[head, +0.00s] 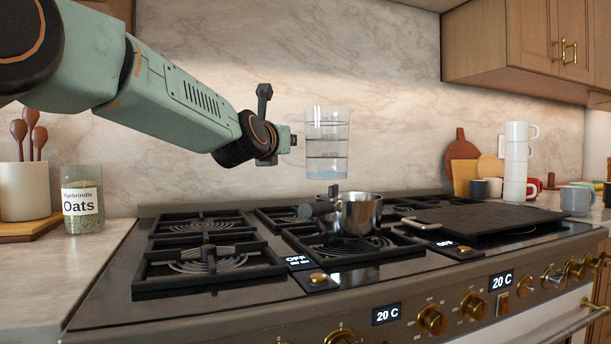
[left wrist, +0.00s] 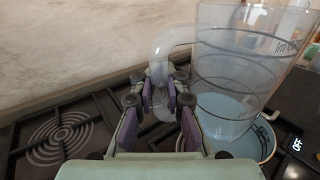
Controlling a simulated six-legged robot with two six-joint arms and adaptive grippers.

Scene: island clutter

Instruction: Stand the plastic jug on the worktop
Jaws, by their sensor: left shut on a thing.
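The clear plastic jug (head: 327,140), with dark measuring lines and a pale blue bottom, is upright in the air above the hob, over the steel saucepan. My left gripper (head: 287,141) is at its left side, at handle height. In the left wrist view, my left gripper (left wrist: 158,103) is shut on the handle of the jug (left wrist: 235,75). The jug is apart from any surface in the head view. The pale worktop (head: 75,283) shows left of the hob. My right gripper is not in view.
The saucepan (head: 358,213) stands on a middle burner. An oats jar (head: 84,205) and a utensil crock (head: 24,190) stand on the left worktop. A dark griddle plate (head: 485,218) covers the right burners. Stacked white mugs (head: 516,160) and other mugs stand behind it.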

